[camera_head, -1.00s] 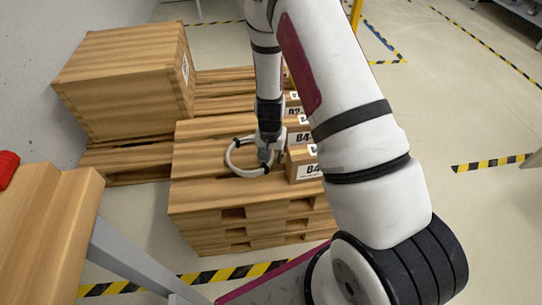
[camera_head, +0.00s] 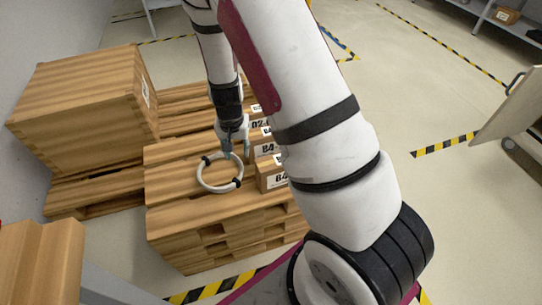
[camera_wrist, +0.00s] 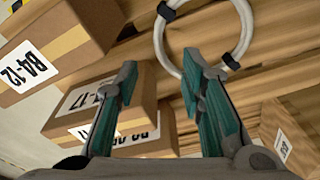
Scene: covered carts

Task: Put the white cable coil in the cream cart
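The white cable coil (camera_head: 199,179) is a ring with black bands, and it appears to lie flat on the wooden pallet stack in the head view. It also shows at the top of the wrist view (camera_wrist: 243,44), partly behind one fingertip. My gripper (camera_head: 231,152) is at the coil's far side. In the wrist view my gripper (camera_wrist: 160,72) has its two teal fingers spread with nothing held between them. A cream panel (camera_head: 507,108) with a dark handle and a wheel stands at the right edge, possibly part of the cream cart; the rest is out of frame.
Labelled cardboard boxes (camera_head: 272,177) stand on the pallet stack (camera_head: 190,222) right beside the coil; more labelled boxes (camera_wrist: 60,45) fill the wrist view's left. A large wooden crate (camera_head: 85,105) stands at left. The floor between pallets and cream panel is open, with striped tape.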

